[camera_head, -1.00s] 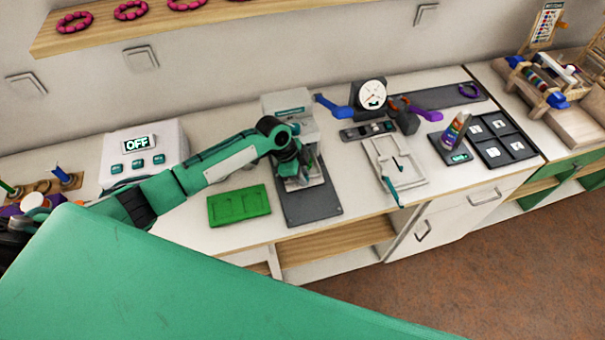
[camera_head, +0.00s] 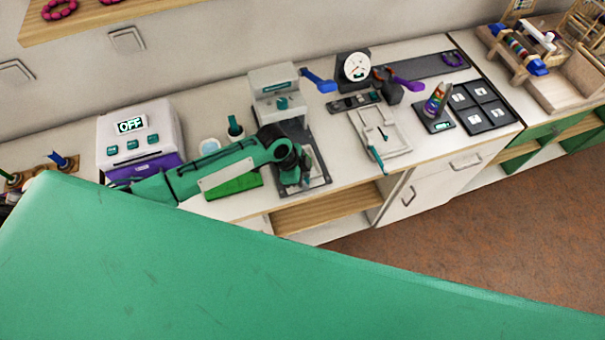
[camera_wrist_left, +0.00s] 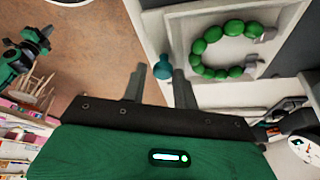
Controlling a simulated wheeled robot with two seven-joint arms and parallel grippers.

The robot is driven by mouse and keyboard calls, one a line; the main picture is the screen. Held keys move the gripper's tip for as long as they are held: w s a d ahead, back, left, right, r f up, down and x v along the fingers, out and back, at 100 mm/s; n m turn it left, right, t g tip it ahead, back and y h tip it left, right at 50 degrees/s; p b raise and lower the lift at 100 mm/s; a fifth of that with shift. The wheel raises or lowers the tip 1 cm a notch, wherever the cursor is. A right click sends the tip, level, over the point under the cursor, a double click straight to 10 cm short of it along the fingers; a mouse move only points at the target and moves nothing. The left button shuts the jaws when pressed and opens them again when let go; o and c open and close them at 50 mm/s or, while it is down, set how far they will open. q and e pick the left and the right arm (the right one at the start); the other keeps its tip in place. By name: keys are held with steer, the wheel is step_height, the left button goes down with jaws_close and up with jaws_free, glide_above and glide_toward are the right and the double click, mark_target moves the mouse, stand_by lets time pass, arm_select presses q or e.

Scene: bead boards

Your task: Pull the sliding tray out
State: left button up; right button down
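The pale sliding tray (camera_wrist_left: 180,38) shows in the left wrist view, with a green bead bracelet (camera_wrist_left: 200,47) lying on it. A teal knob (camera_wrist_left: 163,67) stands at its front edge. My left gripper (camera_wrist_left: 160,72) is open, its fingers on either side of the knob; I cannot tell whether they touch it. In the head view, my left gripper (camera_head: 294,178) is low over the dark base (camera_head: 320,180) of a white press (camera_head: 273,82) and hides much of the tray. My right gripper (camera_wrist_left: 38,38) seems to show small in the wrist view, its state unclear.
A white and purple box (camera_head: 140,135) reading OFF and a green tray (camera_head: 234,186) stand to the left. A white frame with a teal lever (camera_head: 376,158) and a dial device (camera_head: 355,67) stand to the right. The counter's front edge is close.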

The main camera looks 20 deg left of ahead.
arm_select(q)
steer(key=shift+o, duration=1)
steer(key=shift+s, duration=0.1)
arm_select(e)
steer(key=shift+s+a, duration=0.1)
steer(key=shift+s, duration=0.25)
arm_select(q)
steer(key=shift+a+r, duration=0.25)
steer(key=shift+r, duration=0.25)
steer(key=b+v, duration=0.3)
steer(key=v, duration=0.9)
steer(key=shift+r, duration=0.45)
arm_select(e)
step_height(320, 180, down, 4)
steer(key=shift+w+r, duration=0.1)
steer(key=shift+r, duration=0.15)
arm_select(q)
steer(key=shift+s, duration=0.15)
